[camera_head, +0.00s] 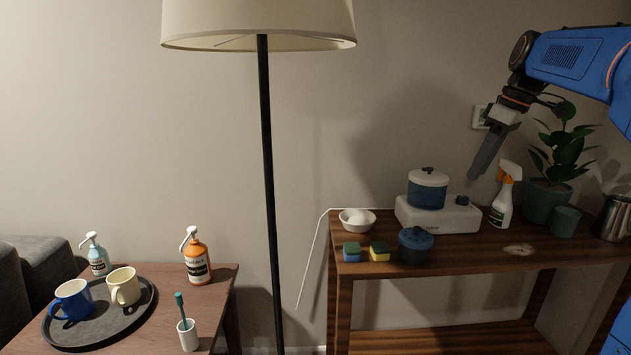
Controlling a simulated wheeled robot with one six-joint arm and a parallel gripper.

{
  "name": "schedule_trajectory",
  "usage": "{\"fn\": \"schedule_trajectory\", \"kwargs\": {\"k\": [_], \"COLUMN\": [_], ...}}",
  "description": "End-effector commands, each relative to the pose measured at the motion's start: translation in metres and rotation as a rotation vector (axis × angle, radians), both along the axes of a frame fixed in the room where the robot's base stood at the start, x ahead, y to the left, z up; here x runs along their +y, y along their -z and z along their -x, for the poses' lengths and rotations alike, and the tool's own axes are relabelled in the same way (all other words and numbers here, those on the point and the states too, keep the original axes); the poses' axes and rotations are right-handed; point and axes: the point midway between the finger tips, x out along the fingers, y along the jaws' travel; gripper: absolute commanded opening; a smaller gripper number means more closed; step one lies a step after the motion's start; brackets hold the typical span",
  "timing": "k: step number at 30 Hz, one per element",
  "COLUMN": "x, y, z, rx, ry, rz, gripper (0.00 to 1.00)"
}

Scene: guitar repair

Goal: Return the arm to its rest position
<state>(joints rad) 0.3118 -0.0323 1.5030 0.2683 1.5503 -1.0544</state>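My blue arm comes in from the upper right and bends down at the wrist. My gripper (473,177) points down and to the left, in the air in front of the wall. In the picture it is just above the white stove unit (440,216) and left of the spray bottle (502,195). The fingers show edge-on as one dark shape, so I cannot tell if they are open or shut. I see nothing hanging from them.
The wooden console (470,254) also holds a blue pot (428,188), dark blue jar (415,246), white bowl (357,221), sponges and potted plant (549,185). A floor lamp (268,190) stands left of it. The side table (215,300) holds a tray, mugs and pump bottles.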

Motion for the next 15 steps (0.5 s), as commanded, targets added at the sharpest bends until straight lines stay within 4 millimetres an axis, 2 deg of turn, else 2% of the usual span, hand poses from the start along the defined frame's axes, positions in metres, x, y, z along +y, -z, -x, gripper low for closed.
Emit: {"fn": "schedule_trajectory", "kwargs": {"k": [1, 6, 15], "x": [0.011, 0.036, 0.071], "y": [0.005, 0.029, 0.086], "z": [0.016, 0.060, 0.143], "rx": [0.000, 0.002, -0.019], "ry": [0.030, 0.155, 0.360], "rz": [0.006, 0.020, 0.035], "gripper": [0.36, 0.36, 0.36]}}
